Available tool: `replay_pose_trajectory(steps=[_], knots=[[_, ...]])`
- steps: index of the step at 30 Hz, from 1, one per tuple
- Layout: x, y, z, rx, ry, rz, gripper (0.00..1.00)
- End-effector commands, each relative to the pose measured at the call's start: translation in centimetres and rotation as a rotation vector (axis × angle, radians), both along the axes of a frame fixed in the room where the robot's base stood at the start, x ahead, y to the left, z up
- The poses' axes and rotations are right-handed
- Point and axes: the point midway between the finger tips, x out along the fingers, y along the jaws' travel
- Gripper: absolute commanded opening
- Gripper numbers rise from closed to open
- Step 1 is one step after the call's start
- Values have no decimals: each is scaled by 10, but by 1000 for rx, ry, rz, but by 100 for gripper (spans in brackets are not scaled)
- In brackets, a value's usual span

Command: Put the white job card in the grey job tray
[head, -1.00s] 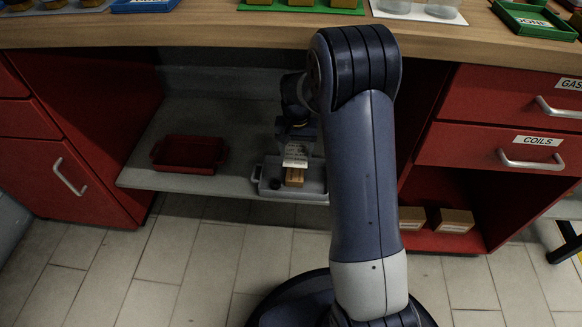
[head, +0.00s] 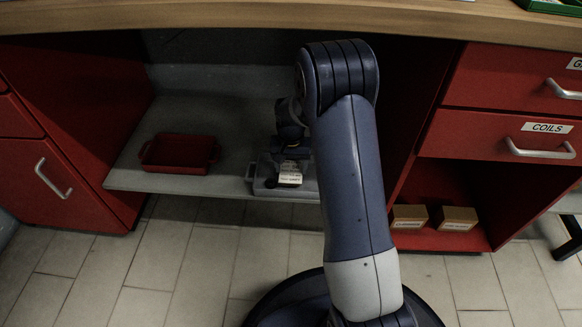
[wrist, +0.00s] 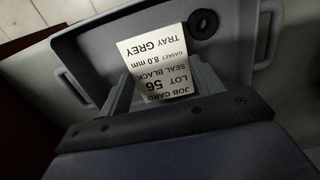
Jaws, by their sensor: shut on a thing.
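The white job card (head: 290,173) is held in my gripper (head: 291,155), over the grey job tray (head: 311,192) on the low shelf. In the wrist view the card (wrist: 158,58) stands out between the two fingers of my gripper (wrist: 162,88), its print upside down: "JOB CARD, LOT 56, SEAL BLACK, GASKET 8.0 mm, TRAY GREY". The grey tray (wrist: 72,48) spreads behind and below it. A black ring (wrist: 203,23) lies in the tray beside the card. I cannot tell whether the card touches the tray floor.
An empty-looking dark red tray (head: 180,153) sits left on the same shelf (head: 228,187). The worktop (head: 220,18) overhangs the shelf. Two small labelled boxes (head: 409,216) (head: 457,218) stand in the red cabinet at right, below the coils drawer (head: 497,143).

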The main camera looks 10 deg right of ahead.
Motion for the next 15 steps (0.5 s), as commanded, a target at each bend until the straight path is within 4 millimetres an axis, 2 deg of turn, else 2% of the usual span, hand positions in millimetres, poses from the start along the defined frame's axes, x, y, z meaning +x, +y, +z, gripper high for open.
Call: replay_pose_trajectory(steps=[6,7,15], knots=[[0,0,-3,0,1,0,41],[0,0,-2,0,1,0,65],[0,0,-2,0,0,0,84]])
